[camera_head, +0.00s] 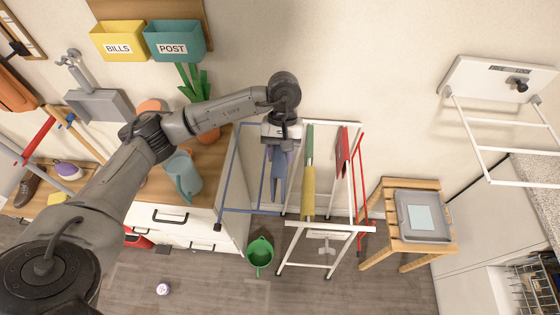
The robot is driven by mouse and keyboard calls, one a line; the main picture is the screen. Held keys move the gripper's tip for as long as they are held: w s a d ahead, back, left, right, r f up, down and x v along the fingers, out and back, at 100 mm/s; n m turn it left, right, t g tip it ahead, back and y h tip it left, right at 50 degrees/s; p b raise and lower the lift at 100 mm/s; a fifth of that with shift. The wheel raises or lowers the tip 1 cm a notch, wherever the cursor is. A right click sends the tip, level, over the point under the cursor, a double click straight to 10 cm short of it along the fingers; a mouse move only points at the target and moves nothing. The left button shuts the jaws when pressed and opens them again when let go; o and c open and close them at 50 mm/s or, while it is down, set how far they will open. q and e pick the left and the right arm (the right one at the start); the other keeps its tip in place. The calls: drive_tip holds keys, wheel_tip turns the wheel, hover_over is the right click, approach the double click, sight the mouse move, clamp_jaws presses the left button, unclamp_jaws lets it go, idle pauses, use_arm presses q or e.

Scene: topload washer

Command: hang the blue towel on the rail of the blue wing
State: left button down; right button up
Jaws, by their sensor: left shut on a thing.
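My left gripper (279,144) is shut on the blue towel (279,180), which hangs down from it in a narrow fold. The gripper and towel are over the blue wing (219,188), the blue-framed left side of the white drying rack (291,250). From this high view I cannot tell whether the towel touches a rail of the wing. The gripper and towel hide part of the wing. My right gripper is not in view.
A green cloth (310,142), a yellow cloth (308,192) and a red cloth (343,152) hang on the rack. A red wing (364,185) is on its right. A wooden counter with a watering can (183,176) stands left. A green bucket (260,254) is on the floor.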

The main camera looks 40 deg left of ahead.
use_arm(q)
drive_tip(key=shift+a+f, duration=0.3)
drive_tip(key=shift+a, duration=0.1)
drive_tip(key=shift+s+a+p, duration=2.5)
drive_tip(key=shift+s+a, duration=2.4)
drive_tip(key=shift+a, duration=1.25)
wheel_tip(320, 180, down, 6)
drive_tip(key=b, duration=0.6)
wheel_tip(320, 180, down, 8)
drive_tip(key=b, duration=0.7)
drive_tip(key=shift+r+b, duration=0.25)
drive_tip(key=shift+b, duration=0.05)
drive_tip(key=shift+f+b, duration=0.95)
drive_tip(key=shift+f, duration=0.05)
